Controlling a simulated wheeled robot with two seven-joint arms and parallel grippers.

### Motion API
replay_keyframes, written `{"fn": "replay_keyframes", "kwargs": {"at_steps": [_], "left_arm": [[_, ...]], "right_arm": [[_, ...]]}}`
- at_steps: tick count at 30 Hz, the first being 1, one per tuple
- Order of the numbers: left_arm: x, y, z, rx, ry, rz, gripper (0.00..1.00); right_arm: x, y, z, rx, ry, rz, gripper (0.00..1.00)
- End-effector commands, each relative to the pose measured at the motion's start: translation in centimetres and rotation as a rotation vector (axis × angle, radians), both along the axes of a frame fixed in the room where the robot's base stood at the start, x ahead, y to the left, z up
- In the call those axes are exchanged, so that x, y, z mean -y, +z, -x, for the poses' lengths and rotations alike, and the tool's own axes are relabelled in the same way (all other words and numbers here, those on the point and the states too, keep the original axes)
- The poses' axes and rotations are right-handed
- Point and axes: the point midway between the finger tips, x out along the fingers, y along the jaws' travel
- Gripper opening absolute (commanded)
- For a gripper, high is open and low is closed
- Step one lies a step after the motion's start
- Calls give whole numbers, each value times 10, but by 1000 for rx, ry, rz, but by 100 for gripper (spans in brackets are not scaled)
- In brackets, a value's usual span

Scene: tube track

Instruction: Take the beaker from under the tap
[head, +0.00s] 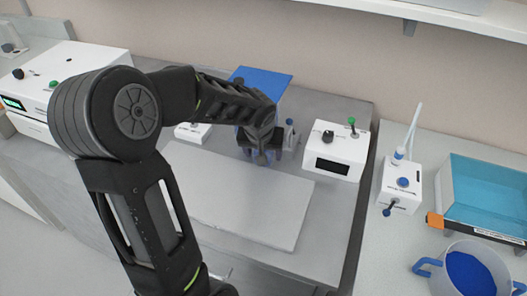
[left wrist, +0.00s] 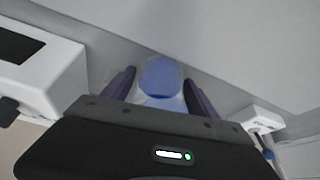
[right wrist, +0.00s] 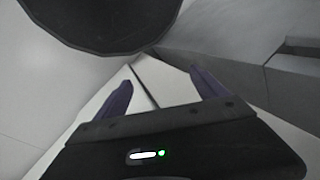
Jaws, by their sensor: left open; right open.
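My left gripper (head: 264,157) is low over the left bench in the head view, its fingers pointing down in front of a blue panel (head: 270,82). In the left wrist view, the open gripper (left wrist: 160,84) has its fingers on both sides of a clear vessel with a blue round part, which looks like the beaker (left wrist: 160,78). I cannot tell whether the fingers touch it. My gripper and arm mostly hide it, and the tap above it, in the head view. My right gripper (right wrist: 158,88) is open and empty in the right wrist view, away from the bench top.
A white box with a dark display (head: 337,152) stands right of my left gripper; a small white box (head: 192,132) stands left. A pale board (head: 240,200) lies in front. The right bench holds a white device (head: 400,187), a blue tank (head: 487,200) and a blue-handled pot (head: 440,283).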

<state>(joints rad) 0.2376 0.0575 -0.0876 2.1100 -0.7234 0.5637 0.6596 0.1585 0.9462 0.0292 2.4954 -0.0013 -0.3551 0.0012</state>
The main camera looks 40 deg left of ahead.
Motion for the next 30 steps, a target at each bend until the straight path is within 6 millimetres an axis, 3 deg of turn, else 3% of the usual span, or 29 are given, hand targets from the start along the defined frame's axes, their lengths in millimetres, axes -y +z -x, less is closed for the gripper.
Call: {"fn": "replay_keyframes", "kwargs": {"at_steps": [2, 20, 30], "left_arm": [[0, 0, 0, 0, 0, 0, 67], [0, 0, 0, 0, 0, 0, 18], [0, 2, 0, 1, 0, 0, 16]], "right_arm": [[0, 0, 0, 0, 0, 0, 82], [0, 0, 0, 0, 0, 0, 82], [0, 0, 0, 0, 0, 0, 82]]}}
